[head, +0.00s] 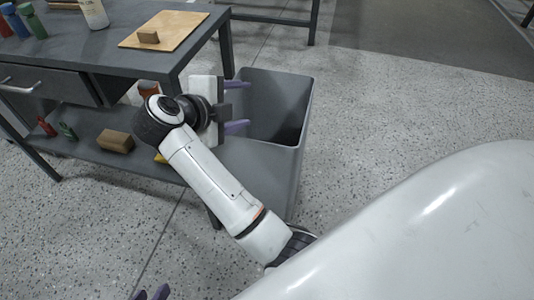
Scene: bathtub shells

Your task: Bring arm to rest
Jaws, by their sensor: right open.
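My right arm (205,170) reaches up from the lower middle, bent at a dark joint. My right gripper (242,106) has its two purple fingers spread apart, pointing right, with nothing between them. In the picture it overlaps the left side of a grey open bin, close to the table's corner; I cannot tell its height over the rim.
A dark grey workbench (90,50) with drawer and lower shelf stands upper left. It bears a wooden board (180,27) with a small block (148,37), and bottles. A block (115,141) lies on the shelf. The grey bin (290,88) stands beside it. Speckled floor is clear right of the bin.

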